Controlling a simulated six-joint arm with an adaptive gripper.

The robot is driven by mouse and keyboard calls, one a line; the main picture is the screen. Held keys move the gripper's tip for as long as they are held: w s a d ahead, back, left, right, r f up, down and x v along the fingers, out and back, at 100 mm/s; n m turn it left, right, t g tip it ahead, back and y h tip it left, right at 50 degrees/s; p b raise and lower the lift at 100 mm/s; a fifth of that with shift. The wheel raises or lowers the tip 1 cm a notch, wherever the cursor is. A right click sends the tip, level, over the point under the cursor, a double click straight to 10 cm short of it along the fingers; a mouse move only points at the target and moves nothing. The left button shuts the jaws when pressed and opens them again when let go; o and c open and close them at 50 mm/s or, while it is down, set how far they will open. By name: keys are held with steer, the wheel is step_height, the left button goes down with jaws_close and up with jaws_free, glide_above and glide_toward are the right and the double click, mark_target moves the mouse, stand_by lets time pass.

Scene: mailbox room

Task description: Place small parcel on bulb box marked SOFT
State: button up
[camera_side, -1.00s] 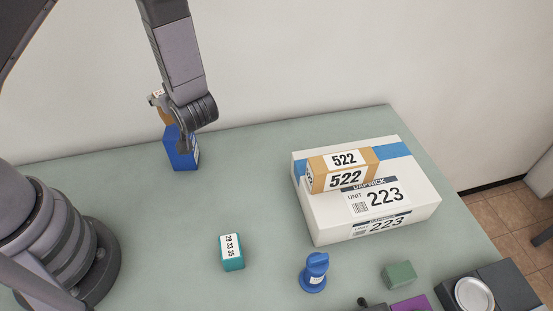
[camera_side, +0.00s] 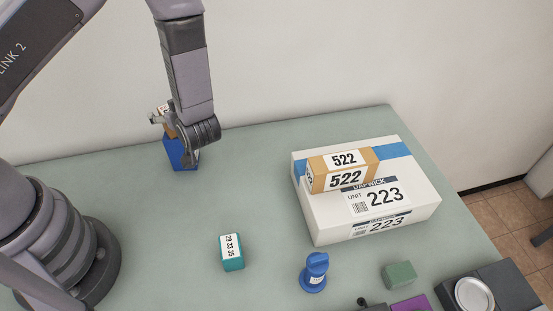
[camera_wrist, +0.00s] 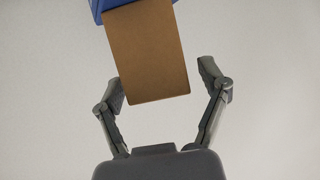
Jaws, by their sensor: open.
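A blue box (camera_side: 181,155) stands upright at the back left of the table. No SOFT marking can be read on it. A small brown parcel (camera_side: 170,131) with a white label shows above it, mostly hidden behind my gripper. In the wrist view the brown parcel (camera_wrist: 152,55) lies between my spread fingers, with the blue box (camera_wrist: 108,6) beyond it at the top edge. My gripper (camera_wrist: 163,82) is open around the parcel. A gap shows at the right finger; the left fingertip overlaps the parcel's edge, and I cannot tell whether it touches.
A white box marked 223 (camera_side: 385,222) carries a brown parcel marked 522 (camera_side: 343,170) at right. A teal box (camera_side: 232,252), a blue stamp-like object (camera_side: 314,271) and a green block (camera_side: 398,275) stand in front. A dark tray (camera_side: 508,285) is front right. The table's middle is clear.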

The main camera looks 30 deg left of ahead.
steer(key=shift+r, duration=0.2)
steer(key=v, duration=1.2)
steer(key=w+d+r+m+t+h, duration=0.2)
steer(key=w+r+t+h, duration=0.2)
steer(key=w+r+h, duration=0.4)
step_height(320, 180, up, 8)
steer(key=w+d+m+t+h, duration=0.1)
steer(key=m+h, duration=0.2)
steer(key=h, duration=0.2)
steer(key=s+a+r+m+g+h, duration=0.2)
steer(key=s+a+r+m+h, duration=0.15)
steer(key=s+r+m, duration=0.55)
steer(key=s+a+f+g+y, duration=0.1)
steer(key=s+a+y, duration=0.1)
steer(key=s+a, duration=0.3)
steer(key=s+a+f+g+y, duration=0.1)
steer(key=s+a, duration=0.4)
steer(key=s, duration=0.5)
steer(key=shift+s+f+y, duration=0.3)
steer(key=shift+f+y, duration=0.25)
steer(key=shift+f, duration=0.25)
